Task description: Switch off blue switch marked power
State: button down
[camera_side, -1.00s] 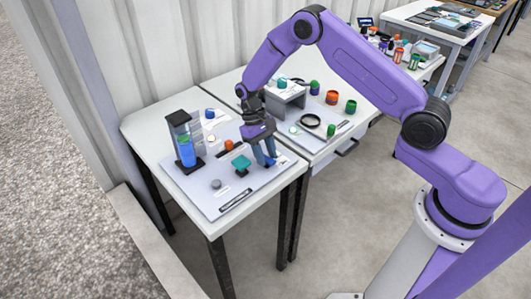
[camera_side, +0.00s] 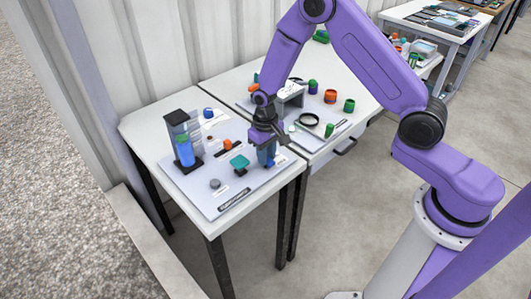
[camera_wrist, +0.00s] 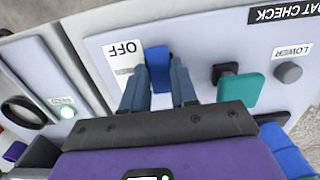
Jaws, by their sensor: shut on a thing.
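The blue switch (camera_wrist: 157,60) stands on the pale panel (camera_wrist: 205,35) beside a white label reading OFF (camera_wrist: 125,56). No "power" marking is readable. My gripper (camera_wrist: 160,80) has its two blue-grey fingers on either side of the switch and is closed on it. In the side view my gripper (camera_side: 266,157) points down at the right part of the panel (camera_side: 205,200), and its fingers largely hide the switch. Which way the switch is tilted cannot be made out.
A teal handle (camera_wrist: 240,92) stands close beside the fingers. A grey knob (camera_wrist: 289,71) is near the label LOWER. In the side view are a blue cylinder in a dark stand (camera_side: 184,150) and an orange knob (camera_side: 227,145). Another table with several items adjoins behind.

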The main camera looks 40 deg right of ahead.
aim_at(268, 160)
jog(key=shift+t, duration=0.4)
jog(key=c, duration=0.9)
grip_release()
jog(key=shift+s, duration=0.1)
jog(key=r, duration=1.7)
jog(key=shift+s+r, duration=0.2)
jog(key=shift+s, duration=0.15)
